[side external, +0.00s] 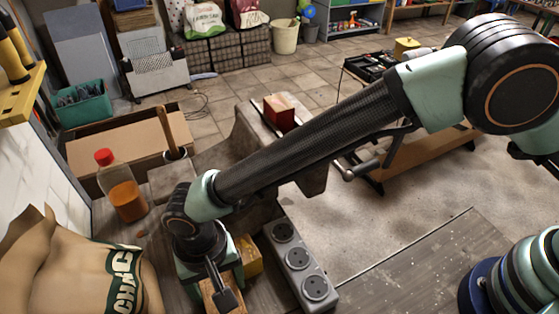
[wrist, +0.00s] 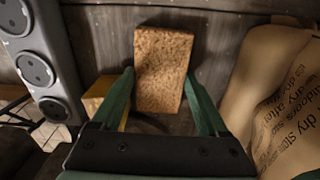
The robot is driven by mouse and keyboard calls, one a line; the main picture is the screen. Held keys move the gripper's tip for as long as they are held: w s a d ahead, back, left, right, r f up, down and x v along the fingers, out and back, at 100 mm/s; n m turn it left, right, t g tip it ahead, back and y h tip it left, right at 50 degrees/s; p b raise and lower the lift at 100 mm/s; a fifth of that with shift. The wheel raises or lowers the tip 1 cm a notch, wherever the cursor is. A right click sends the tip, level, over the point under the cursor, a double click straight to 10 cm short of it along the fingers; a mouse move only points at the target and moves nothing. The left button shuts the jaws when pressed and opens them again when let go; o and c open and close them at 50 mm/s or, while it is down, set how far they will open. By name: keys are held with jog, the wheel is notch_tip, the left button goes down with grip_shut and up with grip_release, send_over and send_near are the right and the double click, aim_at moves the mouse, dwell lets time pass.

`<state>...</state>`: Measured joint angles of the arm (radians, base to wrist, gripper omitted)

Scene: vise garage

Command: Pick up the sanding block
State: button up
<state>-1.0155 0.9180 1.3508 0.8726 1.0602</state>
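A brown, speckled, cork-like block, which looks like the sanding block (wrist: 164,62), lies on the grey wooden bench in the wrist view. In the side view its tan end shows under my gripper (side external: 212,272), partly covered by it. In the wrist view my gripper (wrist: 160,76) points down with its two green fingers apart, one on each side of the block. The fingertips are very close to its long sides; I cannot tell whether they touch. The block appears to rest on the bench.
A yellow block (side external: 248,256) sits beside the gripper, next to a grey socket strip (side external: 300,268). A paper sack (side external: 75,270) stands at left, with an orange bottle (side external: 124,190) behind it. A red block (side external: 279,112) rests on the vise.

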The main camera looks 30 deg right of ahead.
jog(key=c, duration=0.4)
jog(key=shift+r, duration=0.2)
notch_tip(320, 180, up, 20)
jog(key=shift+f, duration=0.15)
